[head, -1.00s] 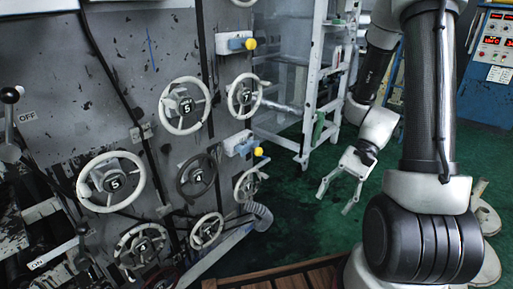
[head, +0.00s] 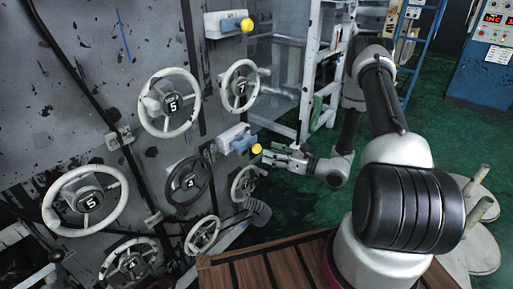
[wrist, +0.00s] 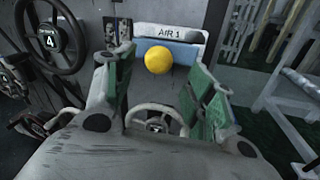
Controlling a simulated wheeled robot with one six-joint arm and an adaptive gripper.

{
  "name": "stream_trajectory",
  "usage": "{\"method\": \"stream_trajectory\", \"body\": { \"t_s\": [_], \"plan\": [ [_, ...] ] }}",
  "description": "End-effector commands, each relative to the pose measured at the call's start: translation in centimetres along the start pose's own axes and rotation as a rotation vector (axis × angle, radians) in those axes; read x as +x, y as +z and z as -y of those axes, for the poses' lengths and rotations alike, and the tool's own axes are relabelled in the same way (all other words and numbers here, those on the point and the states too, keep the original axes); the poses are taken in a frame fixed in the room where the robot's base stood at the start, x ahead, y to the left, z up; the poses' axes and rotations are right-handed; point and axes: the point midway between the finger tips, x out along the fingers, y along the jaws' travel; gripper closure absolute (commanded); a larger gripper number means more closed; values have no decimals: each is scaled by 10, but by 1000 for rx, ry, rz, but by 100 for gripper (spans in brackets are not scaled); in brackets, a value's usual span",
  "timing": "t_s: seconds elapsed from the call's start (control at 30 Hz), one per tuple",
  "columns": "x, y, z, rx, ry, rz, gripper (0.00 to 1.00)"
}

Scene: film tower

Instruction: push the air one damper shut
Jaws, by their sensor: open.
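The air one damper is a white box (head: 232,138) on the grey panel with a blue lever and a yellow knob (head: 256,149). In the wrist view its label plate (wrist: 168,30) reads AIR 1, and the yellow knob (wrist: 158,60) stands out in front of the blue part (wrist: 185,52). My gripper (head: 272,155) is just right of the knob in the head view. In the wrist view my gripper (wrist: 166,85) is open, its green-padded fingers either side of the knob's line. Nothing is held. I cannot tell whether the fingers touch the knob.
A second damper (head: 228,24) with a yellow knob is higher on the panel. Several handwheels surround the damper, including wheel 7 (head: 240,86) above and a wheel (head: 248,182) below. A white frame (head: 311,75) stands behind my gripper. A wooden platform (head: 265,270) lies in front.

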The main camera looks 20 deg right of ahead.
Motion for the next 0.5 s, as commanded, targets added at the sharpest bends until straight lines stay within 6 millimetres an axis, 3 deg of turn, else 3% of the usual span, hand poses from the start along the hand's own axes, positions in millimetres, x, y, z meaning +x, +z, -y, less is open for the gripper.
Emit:
{"method": "stream_trajectory", "body": {
  "t_s": [0.3, 0.5],
  "plan": [
    [52, 0, -1, -3, 4, -2, 45],
    [65, 0, -1, -1, 3, -3, 45]
  ]
}}
